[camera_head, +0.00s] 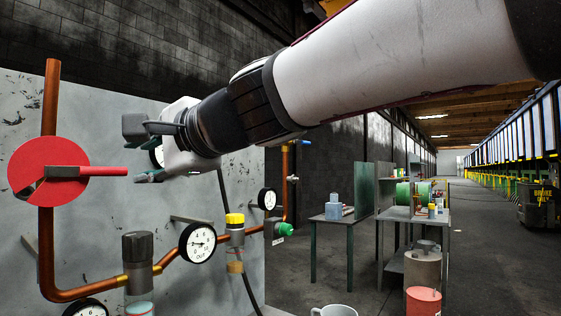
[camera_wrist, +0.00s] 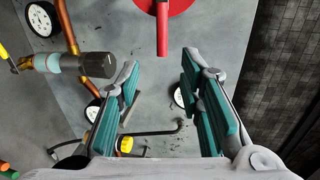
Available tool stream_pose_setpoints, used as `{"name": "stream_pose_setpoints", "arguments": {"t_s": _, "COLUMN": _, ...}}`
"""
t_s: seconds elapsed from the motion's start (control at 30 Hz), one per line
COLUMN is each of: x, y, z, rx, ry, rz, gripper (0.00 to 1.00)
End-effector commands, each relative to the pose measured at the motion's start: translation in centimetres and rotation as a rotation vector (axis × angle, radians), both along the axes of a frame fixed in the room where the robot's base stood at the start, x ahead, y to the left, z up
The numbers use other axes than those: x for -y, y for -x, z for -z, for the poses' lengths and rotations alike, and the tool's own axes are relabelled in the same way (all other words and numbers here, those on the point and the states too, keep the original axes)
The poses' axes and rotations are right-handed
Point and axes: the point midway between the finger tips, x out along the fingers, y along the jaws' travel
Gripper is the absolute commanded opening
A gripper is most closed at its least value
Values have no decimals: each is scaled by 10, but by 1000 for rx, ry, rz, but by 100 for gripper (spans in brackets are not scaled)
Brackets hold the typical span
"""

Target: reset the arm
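My gripper (camera_head: 140,150) is raised at the left in the head view, in front of the grey panel and to the right of the red disc valve with its red handle (camera_head: 85,171). In the wrist view my gripper (camera_wrist: 165,105) shows two teal-padded fingers spread wide with nothing between them. The red handle (camera_wrist: 162,30) is beyond the fingertips there and appears apart from them. My arm reaches in from the upper right of the head view.
The panel (camera_head: 100,110) carries copper pipes (camera_head: 49,130), a dark knob (camera_head: 138,247), a yellow-capped valve (camera_head: 235,220) and several gauges (camera_head: 198,243). A white mug (camera_head: 334,311) is at the bottom edge. Work tables (camera_head: 332,219) stand behind. An open aisle (camera_head: 490,215) runs at right.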

Motion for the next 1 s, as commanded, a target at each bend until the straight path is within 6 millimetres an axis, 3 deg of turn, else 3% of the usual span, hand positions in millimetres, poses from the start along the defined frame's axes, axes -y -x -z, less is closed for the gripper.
{"name": "stream_pose_setpoints", "arguments": {"t_s": 0.23, "x": 4, "y": 1, "z": 3, "rx": 10, "ry": 21, "rz": 3, "gripper": 34}}
{"name": "stream_pose_setpoints", "arguments": {"t_s": 0.37, "x": 33, "y": 7, "z": 27, "rx": 69, "ry": 171, "rz": 18, "gripper": 34}}
{"name": "stream_pose_setpoints", "arguments": {"t_s": 0.47, "x": 79, "y": 17, "z": 61, "rx": 125, "ry": 373, "rz": 29, "gripper": 34}}
{"name": "stream_pose_setpoints", "arguments": {"t_s": 0.67, "x": 195, "y": 54, "z": 130, "rx": 161, "ry": 777, "rz": 19, "gripper": 34}}
{"name": "stream_pose_setpoints", "arguments": {"t_s": 0.8, "x": 273, "y": 93, "z": 172, "rx": 127, "ry": 1008, "rz": -19, "gripper": 34}}
{"name": "stream_pose_setpoints", "arguments": {"t_s": 1.0, "x": 367, "y": 162, "z": 223, "rx": 40, "ry": 1258, "rz": -112, "gripper": 34}}
